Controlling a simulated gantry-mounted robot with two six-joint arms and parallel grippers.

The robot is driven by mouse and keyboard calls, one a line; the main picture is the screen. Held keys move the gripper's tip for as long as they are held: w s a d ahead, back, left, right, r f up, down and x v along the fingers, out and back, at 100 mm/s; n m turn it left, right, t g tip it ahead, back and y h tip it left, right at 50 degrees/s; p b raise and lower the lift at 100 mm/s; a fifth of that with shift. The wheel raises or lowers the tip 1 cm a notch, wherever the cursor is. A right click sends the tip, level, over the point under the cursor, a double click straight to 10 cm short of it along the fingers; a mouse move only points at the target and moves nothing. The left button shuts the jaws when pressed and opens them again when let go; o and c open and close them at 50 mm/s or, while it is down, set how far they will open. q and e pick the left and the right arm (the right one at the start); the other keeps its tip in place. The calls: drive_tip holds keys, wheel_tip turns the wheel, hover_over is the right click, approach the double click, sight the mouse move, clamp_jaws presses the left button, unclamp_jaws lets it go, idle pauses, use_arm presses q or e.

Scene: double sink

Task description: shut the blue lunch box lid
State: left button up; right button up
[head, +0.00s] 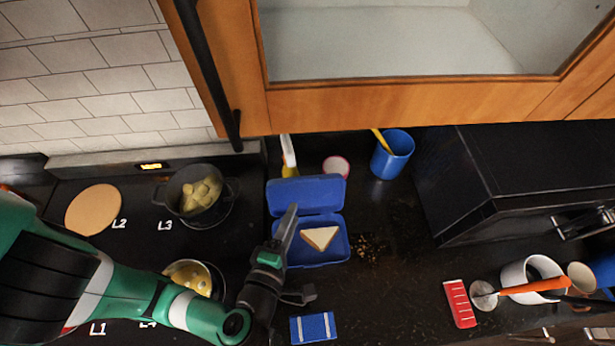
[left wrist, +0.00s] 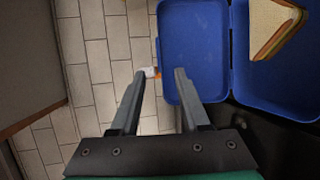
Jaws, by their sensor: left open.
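The blue lunch box stands open on the dark counter in the head view. Its lid (head: 307,194) is tilted back on the far side, and its base (head: 336,251) holds a triangular sandwich (head: 319,237). My left gripper (head: 302,250) is open and empty at the box's left and front side, with one finger reaching up across the base's left edge. In the left wrist view, my left gripper (left wrist: 160,80) has its fingers spread; the right finger overlaps the lid (left wrist: 193,45), and contact cannot be told. The base (left wrist: 290,85) is at right. My right gripper is out of view.
A blue cup (head: 392,155) and a spray bottle (head: 289,157) stand behind the box. A blue sponge (head: 313,327) lies in front. The wooden cabinet (head: 400,107) overhangs the back.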

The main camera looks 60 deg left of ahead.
sight(307, 181)
use_arm(q)
drive_tip(key=b+x, duration=0.1)
drive_tip(key=x, duration=1)
clamp_jaws()
idle(1.1)
